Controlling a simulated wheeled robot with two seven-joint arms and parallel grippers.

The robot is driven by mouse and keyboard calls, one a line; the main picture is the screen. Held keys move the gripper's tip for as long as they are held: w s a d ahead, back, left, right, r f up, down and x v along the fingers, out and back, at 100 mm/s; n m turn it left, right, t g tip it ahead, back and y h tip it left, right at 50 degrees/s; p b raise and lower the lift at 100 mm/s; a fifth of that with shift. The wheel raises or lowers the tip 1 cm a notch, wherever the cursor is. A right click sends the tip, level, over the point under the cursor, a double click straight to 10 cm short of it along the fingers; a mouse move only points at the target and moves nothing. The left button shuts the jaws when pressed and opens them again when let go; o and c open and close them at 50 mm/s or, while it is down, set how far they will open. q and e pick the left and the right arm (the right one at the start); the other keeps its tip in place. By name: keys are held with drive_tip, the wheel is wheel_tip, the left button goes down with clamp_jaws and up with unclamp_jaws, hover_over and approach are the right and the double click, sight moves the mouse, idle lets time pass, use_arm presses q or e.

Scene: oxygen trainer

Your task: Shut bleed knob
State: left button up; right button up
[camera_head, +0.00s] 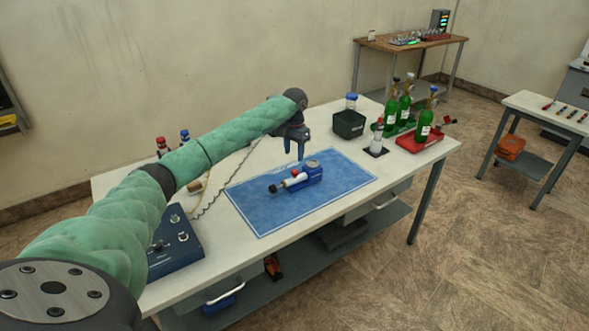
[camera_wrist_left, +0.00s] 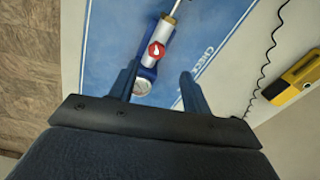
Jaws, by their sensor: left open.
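A blue device (camera_head: 311,175) with a white cylinder (camera_head: 296,180), a black end and a round gauge (camera_head: 312,164) lies on the blue mat (camera_head: 258,208). A small red knob (camera_head: 295,172), likely the bleed knob, sits on its top. In the left wrist view the red knob (camera_wrist_left: 156,51) shows a white mark, with the gauge (camera_wrist_left: 142,87) nearer the gripper. My left gripper (camera_head: 294,155) is open and empty, pointing down above and behind the device, apart from it. In the left wrist view its fingers (camera_wrist_left: 160,70) stand apart, with the knob just beyond the tips. My right gripper is not in view.
A dark blue box with switches (camera_head: 174,245) stands at the table's near left, with a coiled cord (camera_head: 225,180) behind. The mat around the device is mostly clear.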

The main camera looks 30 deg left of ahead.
sight(294, 171)
use_arm(q)
drive_tip(key=shift+s+d+f, duration=0.1)
drive_tip(key=shift+d, duration=0.05)
drive_tip(key=shift+f, duration=0.2)
drive_tip(key=shift+f+p, duration=1.25)
drive_tip(key=shift+f, duration=2.35)
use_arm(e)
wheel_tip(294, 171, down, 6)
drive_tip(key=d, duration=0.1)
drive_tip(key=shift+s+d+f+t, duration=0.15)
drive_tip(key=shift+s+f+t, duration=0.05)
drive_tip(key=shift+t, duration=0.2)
use_arm(q)
drive_tip(key=c, duration=1)
